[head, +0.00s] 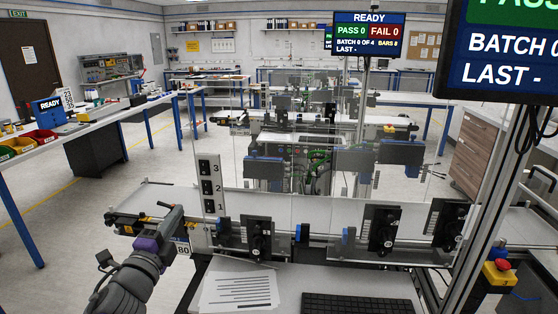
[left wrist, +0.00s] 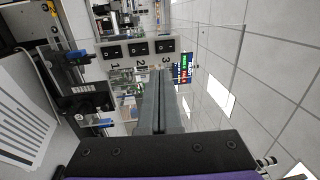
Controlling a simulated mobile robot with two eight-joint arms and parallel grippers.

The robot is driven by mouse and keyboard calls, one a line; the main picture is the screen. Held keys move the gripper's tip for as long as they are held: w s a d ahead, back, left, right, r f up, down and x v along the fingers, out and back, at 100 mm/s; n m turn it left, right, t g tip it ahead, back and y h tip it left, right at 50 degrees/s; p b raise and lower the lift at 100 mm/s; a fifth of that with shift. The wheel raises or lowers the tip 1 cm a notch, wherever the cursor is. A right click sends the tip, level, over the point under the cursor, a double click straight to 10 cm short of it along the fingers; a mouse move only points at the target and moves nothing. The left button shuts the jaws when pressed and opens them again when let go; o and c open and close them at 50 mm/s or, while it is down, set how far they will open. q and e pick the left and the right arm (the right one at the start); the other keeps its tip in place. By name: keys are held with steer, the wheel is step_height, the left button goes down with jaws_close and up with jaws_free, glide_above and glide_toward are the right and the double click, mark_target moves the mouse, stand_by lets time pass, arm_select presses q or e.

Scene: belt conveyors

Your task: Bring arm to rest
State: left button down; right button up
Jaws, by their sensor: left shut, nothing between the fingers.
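My left arm comes in from the lower left in the head view, with a purple band near the wrist. My left gripper (head: 176,214) is raised in front of the left end of the conveyor (head: 290,235). In the left wrist view its two grey fingers (left wrist: 162,102) lie together, shut with nothing between them. My right gripper is not in view.
Printed sheets (head: 240,288) and a keyboard (head: 358,304) lie on the desk in front. A red emergency button (head: 499,266) is at the right. A clear screen and black clamps (head: 383,229) line the conveyor. A bench with coloured bins (head: 40,136) stands at the left, with open floor between.

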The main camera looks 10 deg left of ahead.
arm_select(q)
steer(key=s+d+f+n+g+y, duration=0.2)
steer(key=s+f+n+g, duration=0.25)
steer(key=f+n, duration=0.3)
steer(key=s+d+f+n+g+y, duration=0.25)
steer(key=s+f+n, duration=0.3)
steer(key=f, duration=0.35)
steer(key=s+d+f+n+g+h, duration=0.4)
steer(key=s+d+f+g, duration=0.3)
steer(key=s+f, duration=0.5)
steer(key=shift+s+d+f+h+p, duration=0.35)
steer(key=shift+d+f+h, duration=0.35)
steer(key=shift+d, duration=0.5)
steer(key=shift+f, duration=0.1)
